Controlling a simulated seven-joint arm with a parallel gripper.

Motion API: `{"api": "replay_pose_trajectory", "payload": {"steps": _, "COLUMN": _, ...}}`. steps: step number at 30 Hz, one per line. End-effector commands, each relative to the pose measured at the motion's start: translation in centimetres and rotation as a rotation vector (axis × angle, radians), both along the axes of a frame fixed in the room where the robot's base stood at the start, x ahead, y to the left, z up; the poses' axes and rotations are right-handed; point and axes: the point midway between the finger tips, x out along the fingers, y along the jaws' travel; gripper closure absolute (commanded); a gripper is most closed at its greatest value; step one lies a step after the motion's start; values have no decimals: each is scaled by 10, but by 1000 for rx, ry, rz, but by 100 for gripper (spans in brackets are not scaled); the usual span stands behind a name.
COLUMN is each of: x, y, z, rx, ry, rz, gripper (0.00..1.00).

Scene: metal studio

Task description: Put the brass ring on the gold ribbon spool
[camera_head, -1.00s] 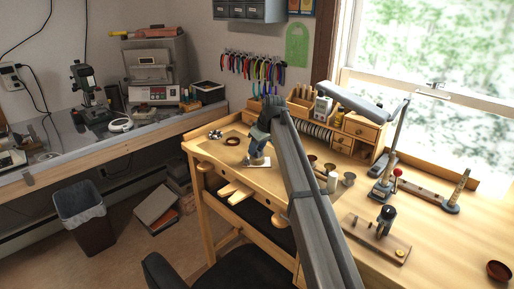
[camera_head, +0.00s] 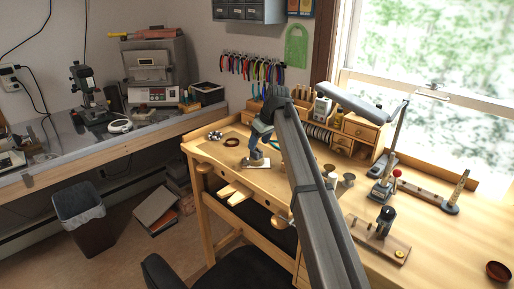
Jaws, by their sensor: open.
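A dark brownish ring (camera_head: 233,141), which looks like the brass ring, lies flat on the left part of the wooden bench top. My gripper (camera_head: 256,157) is open, points down and is just right of the ring, apart from it. It is over or beside a small pale plate (camera_head: 262,165) on the bench; I cannot tell whether they touch. I cannot pick out the gold ribbon spool with certainty. My arm covers part of the bench middle.
A silvery cluster (camera_head: 215,135) lies left of the ring. Small metal cups (camera_head: 348,180) stand right of my arm. A wooden organizer (camera_head: 360,130) stands behind. A wooden stand (camera_head: 381,240) with a dark post and a small bowl (camera_head: 499,271) are at the right.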

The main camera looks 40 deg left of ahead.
Motion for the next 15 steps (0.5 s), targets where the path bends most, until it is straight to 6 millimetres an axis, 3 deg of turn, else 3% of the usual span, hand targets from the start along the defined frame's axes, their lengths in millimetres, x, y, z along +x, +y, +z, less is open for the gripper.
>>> {"api": "replay_pose_trajectory", "payload": {"steps": 7, "x": 0, "y": -18, "z": 43, "rx": 2, "ry": -1, "rz": 0, "gripper": 37}}
{"api": "replay_pose_trajectory", "payload": {"steps": 15, "x": 0, "y": -28, "z": 69, "rx": 1, "ry": 0, "rz": 0, "gripper": 37}}
